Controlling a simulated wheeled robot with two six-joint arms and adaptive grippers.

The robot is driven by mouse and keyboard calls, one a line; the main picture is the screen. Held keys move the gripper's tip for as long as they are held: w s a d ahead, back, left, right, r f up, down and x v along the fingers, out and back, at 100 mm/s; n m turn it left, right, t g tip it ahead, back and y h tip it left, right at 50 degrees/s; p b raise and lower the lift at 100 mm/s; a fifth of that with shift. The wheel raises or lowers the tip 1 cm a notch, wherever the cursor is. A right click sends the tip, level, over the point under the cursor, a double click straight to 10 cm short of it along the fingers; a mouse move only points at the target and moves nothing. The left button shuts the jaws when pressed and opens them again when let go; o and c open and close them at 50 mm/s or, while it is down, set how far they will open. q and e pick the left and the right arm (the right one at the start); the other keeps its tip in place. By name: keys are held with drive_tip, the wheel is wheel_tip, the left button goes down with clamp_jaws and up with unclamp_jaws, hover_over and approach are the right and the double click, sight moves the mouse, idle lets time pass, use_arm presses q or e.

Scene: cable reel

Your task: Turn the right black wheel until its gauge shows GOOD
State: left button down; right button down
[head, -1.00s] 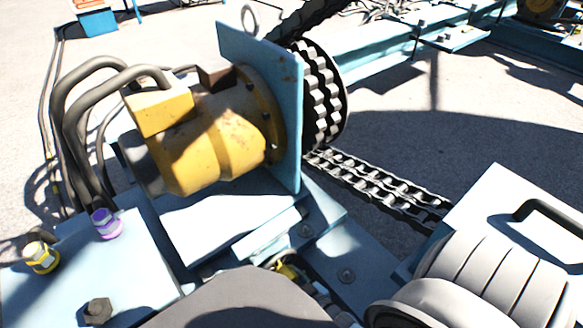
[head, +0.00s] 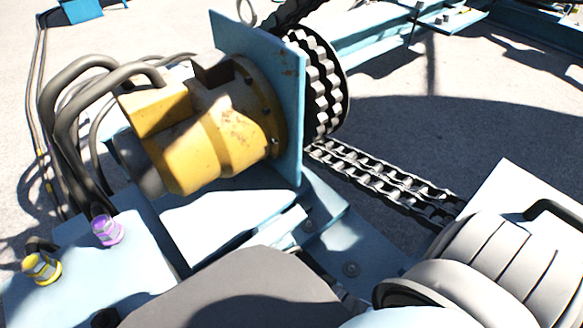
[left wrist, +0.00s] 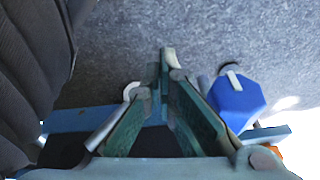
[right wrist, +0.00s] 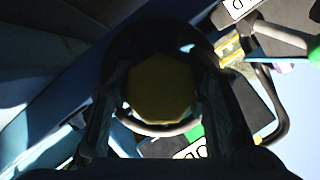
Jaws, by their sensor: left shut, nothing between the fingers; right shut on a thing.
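In the right wrist view my right gripper (right wrist: 158,120) is shut on a dark round thing with a yellow many-sided face (right wrist: 160,90), which looks like the black wheel (right wrist: 150,45). Its fingers lie on either side of it, and deep shadow hides the exact contact. Pale marked plates (right wrist: 190,150) with a bit of green show behind it, but I cannot read any gauge. My left gripper (left wrist: 165,65) is shut and empty over grey ground in the left wrist view. Neither gripper shows in the head view.
In the head view a yellow motor (head: 215,140) on a blue plate (head: 290,110) stands beside a chain sprocket (head: 322,85). Purple (head: 107,230) and yellow (head: 42,268) fittings sit at lower left. A blue block (left wrist: 237,98) is right of my left gripper.

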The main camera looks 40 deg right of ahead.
drive_tip(key=shift+m, duration=0.4)
drive_tip(key=c, duration=0.9)
unclamp_jaws()
drive_tip(key=shift+o, duration=0.2)
drive_tip(key=v, duration=1.2)
drive_tip(key=shift+f, duration=0.2)
drive_tip(key=shift+d, duration=0.1)
